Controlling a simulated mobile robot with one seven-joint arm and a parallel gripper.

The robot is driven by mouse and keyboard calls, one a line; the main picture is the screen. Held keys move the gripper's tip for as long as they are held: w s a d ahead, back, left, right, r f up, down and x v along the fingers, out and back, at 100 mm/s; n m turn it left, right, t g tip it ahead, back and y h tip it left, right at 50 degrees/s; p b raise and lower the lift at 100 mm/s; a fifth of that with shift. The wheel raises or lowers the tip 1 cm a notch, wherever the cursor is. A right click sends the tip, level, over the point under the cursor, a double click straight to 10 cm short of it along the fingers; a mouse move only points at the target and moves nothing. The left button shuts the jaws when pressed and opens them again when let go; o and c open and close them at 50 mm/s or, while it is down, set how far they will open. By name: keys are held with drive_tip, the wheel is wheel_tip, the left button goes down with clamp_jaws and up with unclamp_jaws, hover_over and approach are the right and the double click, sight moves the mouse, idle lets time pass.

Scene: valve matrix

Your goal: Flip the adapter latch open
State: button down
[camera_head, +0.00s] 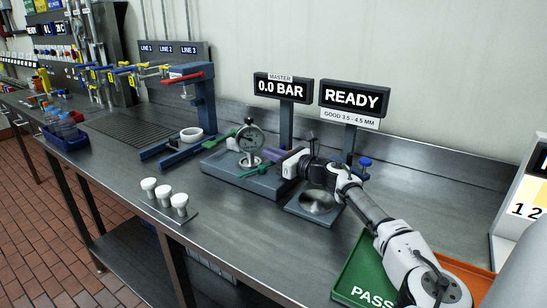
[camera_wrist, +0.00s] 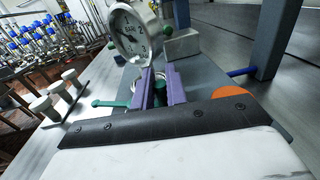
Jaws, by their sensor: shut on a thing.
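A round dial gauge (camera_head: 250,140) stands upright on a grey block fixture (camera_head: 230,172) on the bench. It also shows in the wrist view (camera_wrist: 130,32). A green lever (camera_head: 254,171) lies low at the front of the fixture, and it shows left of my fingers in the wrist view (camera_wrist: 108,103). I take it for the adapter latch. My gripper (camera_head: 268,154) reaches in from the right, with its purple fingers just beside the gauge. In the wrist view the fingers (camera_wrist: 158,75) are close together, with a green part between them. The exact contact is partly hidden.
Signs reading 0.0 BAR (camera_head: 282,88) and READY (camera_head: 354,97) stand behind the fixture. A round-dished plate (camera_head: 296,208) lies to its right, under my wrist. A blue press frame (camera_head: 203,105) is at left. A green PASS tray (camera_head: 352,275) lies front right.

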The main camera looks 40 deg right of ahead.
drive_tip(key=shift+r, duration=0.1)
drive_tip(key=c, duration=1.5)
unclamp_jaws()
drive_tip(key=shift+s+d, duration=0.1)
drive_tip(key=shift+s, duration=0.1)
drive_tip(key=b+v, duration=0.2)
drive_tip(key=v, duration=0.5)
